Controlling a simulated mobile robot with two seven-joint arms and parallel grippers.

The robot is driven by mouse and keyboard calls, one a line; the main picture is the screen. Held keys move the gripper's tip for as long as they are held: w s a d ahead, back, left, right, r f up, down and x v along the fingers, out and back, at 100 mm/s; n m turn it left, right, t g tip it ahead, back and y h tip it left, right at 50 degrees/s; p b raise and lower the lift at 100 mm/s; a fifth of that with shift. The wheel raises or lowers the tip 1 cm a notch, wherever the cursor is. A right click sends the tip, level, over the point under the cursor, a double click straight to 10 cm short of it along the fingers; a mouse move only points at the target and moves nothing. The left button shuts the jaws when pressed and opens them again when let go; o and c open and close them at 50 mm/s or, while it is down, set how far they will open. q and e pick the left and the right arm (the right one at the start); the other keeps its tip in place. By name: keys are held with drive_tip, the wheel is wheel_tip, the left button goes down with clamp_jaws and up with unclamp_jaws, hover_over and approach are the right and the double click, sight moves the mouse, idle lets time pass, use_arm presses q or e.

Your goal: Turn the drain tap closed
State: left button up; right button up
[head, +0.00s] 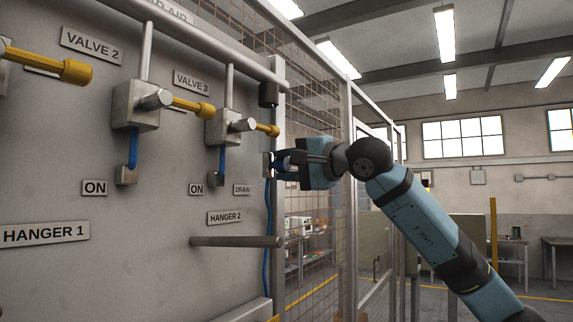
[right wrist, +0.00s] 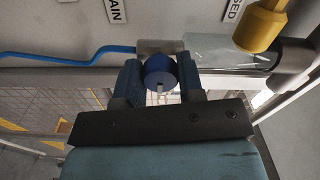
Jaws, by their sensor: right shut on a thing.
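The drain tap is a round blue knob (right wrist: 160,72) on a small grey metal body (right wrist: 160,46), with a blue hose running off to the left in the right wrist view. In the head view the tap's pale body (head: 268,164) sits at the panel's right edge, right of the DRAIN label (head: 242,189), and its knob is mostly hidden by my fingers. My right gripper (head: 280,162) reaches in from the right and is shut on the knob. In the right wrist view its two fingers (right wrist: 160,82) stand either side of the knob. My left gripper is not in view.
Valves with yellow handles (head: 191,106) and a grey pipe line the panel. A hanger bar (head: 236,241) sticks out below the tap. A mesh fence (head: 312,210) stands right behind my gripper. In the right wrist view a yellow handle end (right wrist: 260,25) is close at upper right.

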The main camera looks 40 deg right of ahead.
idle(0.4)
drive_tip(key=o, duration=0.9)
drive_tip(key=b+v, duration=0.3)
drive_tip(key=v, duration=1.1)
drive_tip(key=shift+b, duration=0.35)
drive_tip(key=shift+w+f, duration=0.1)
